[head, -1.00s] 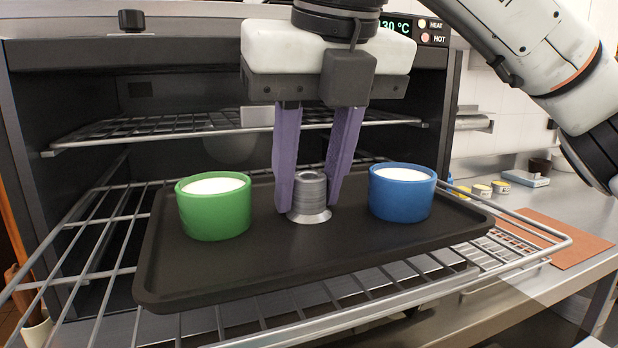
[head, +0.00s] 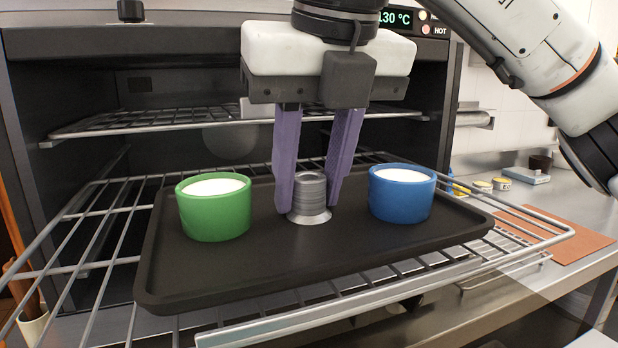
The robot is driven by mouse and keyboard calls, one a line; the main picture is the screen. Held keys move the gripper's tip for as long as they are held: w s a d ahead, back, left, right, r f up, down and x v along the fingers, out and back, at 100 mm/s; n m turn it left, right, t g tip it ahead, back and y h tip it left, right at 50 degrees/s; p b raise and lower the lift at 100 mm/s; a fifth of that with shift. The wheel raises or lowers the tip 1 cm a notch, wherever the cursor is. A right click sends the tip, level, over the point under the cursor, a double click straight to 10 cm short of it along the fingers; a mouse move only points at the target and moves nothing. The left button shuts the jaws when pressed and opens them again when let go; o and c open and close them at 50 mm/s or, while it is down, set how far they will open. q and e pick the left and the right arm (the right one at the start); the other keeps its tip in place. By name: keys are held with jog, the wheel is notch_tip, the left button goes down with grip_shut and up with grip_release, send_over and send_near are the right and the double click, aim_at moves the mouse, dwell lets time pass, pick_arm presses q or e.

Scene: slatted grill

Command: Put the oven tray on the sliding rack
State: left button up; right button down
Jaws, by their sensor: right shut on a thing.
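The black oven tray (head: 235,270) is over the pulled-out wire sliding rack (head: 340,322), slightly askew to it; I cannot tell whether it touches the bars. A metal knob (head: 311,192) stands at the tray's middle. My right gripper (head: 311,205) comes from above, with its purple fingers shut on the knob. A green cup (head: 214,212) with white filling stands upright on the tray left of the gripper. A blue cup (head: 401,197) with white filling stands upright to its right. My left gripper is out of view.
The open oven (head: 60,85) stands behind, with an upper wire rack (head: 150,121) inside. The steel counter (head: 580,185) at the right holds a brown mat (head: 560,237), small tins (head: 482,186) and a pale blue scale-like object (head: 527,175).

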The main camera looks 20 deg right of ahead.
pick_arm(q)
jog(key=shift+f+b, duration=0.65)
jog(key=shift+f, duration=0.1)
pick_arm(e)
jog(key=shift+f, duration=0.8)
jog(key=c, duration=1.3)
grip_release()
jog(key=shift+o, duration=0.5)
jog(key=shift+f, duration=0.1)
notch_tip(320, 180, up, 3)
jog(key=shift+f+p, duration=0.15)
jog(key=shift+p, duration=1.05)
notch_tip(320, 180, up, 6)
jog(key=p, duration=0.5)
jog(key=shift+r+p, duration=0.3)
jog(key=shift+p, duration=0.15)
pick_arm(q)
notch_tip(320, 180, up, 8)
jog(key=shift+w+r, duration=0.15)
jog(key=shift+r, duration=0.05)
pick_arm(e)
jog(key=shift+f, duration=0.1)
